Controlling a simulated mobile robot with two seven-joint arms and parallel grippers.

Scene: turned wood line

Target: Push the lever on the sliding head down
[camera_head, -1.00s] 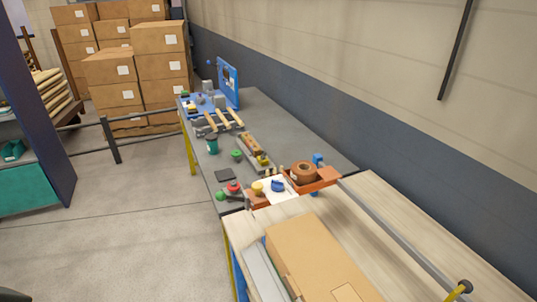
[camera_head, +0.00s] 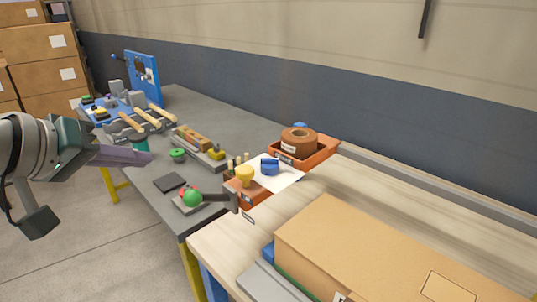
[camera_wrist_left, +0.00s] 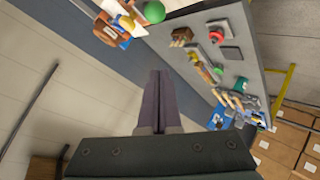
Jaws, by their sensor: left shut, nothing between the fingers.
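I cannot tell for sure which part is the lever on the sliding head. A green ball (camera_head: 192,198) sits by a grey base with a dark bar at the near table end; a green ball also shows in the left wrist view (camera_wrist_left: 154,11). My right gripper is out of view.
The grey table (camera_head: 215,120) holds wooden-handled tools (camera_head: 147,117), a block on a rail (camera_head: 195,138), a dark pad (camera_head: 169,182) and an orange tray (camera_head: 318,152) with a brown roll. A cardboard box (camera_head: 360,250) lies on the near wooden bench. Floor is clear at left.

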